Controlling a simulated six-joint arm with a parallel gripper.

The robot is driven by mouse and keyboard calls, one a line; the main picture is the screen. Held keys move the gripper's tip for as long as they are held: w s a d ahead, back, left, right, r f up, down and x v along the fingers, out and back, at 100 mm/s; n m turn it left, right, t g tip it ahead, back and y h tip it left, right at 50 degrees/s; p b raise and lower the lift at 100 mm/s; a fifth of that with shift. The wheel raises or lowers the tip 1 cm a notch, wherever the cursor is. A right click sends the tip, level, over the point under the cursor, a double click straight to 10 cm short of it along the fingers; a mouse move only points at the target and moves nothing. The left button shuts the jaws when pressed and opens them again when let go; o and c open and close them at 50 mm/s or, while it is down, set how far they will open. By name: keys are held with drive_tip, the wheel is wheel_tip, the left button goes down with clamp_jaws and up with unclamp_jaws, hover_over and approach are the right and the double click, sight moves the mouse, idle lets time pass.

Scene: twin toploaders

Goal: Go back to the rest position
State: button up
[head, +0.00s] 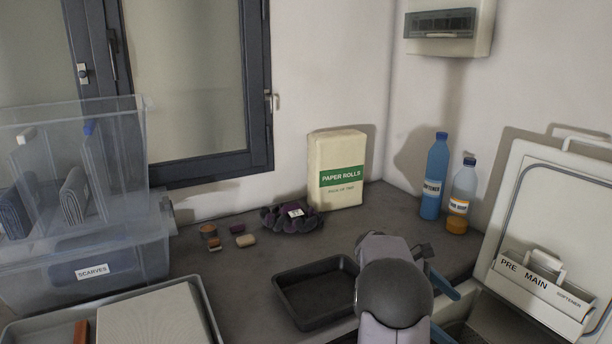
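My arm rises from the bottom edge in the head view, its rounded dark grey joint in front of the counter's right part. My gripper (449,312) is partly hidden behind that joint. Two blue finger parts show to its right, one above the other with a clear gap between them, so it looks open. Nothing shows between them. The fingers are over the front edge, near the opening of a toploader; their tips are partly cut off or hidden.
A black tray (296,311) lies just left of my arm. The raised toploader lid (545,215) with its drawer stands at right. Bottles (434,180), a paper rolls pack (337,190) and a dark cloth bundle (276,219) stand behind. A scarves bin (128,262) is at left.

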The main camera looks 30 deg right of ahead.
drive_tip(key=w+a+t, duration=0.1)
drive_tip(key=a, duration=0.3)
drive_tip(key=w+a+y+p, duration=0.1)
drive_tip(key=a, duration=0.3)
drive_tip(key=w+a+m+t+p, duration=0.1)
drive_tip(key=a, duration=0.3)
drive_tip(key=shift+w+t+y, duration=0.2)
drive_tip(key=shift+t+y, duration=0.1)
drive_tip(key=s+a+m+t+y+p, duration=0.2)
drive_tip(key=s+a+m+y, duration=0.1)
drive_tip(key=a, duration=1.2)
drive_tip(key=s+a+f+m+t+y+p, duration=0.1)
drive_tip(key=s+a+m+t+y+p, duration=0.1)
drive_tip(key=a, duration=1.3)
drive_tip(key=shift+s+f+m+y+p, duration=0.15)
drive_tip(key=shift+s+m+y+p, duration=0.35)
drive_tip(key=shift+s+m+p, duration=0.35)
drive_tip(key=shift+s+a+f, duration=0.1)
drive_tip(key=shift+s, duration=0.05)
wheel_tip(320, 180, down, 41)
drive_tip(key=b, duration=4.1)
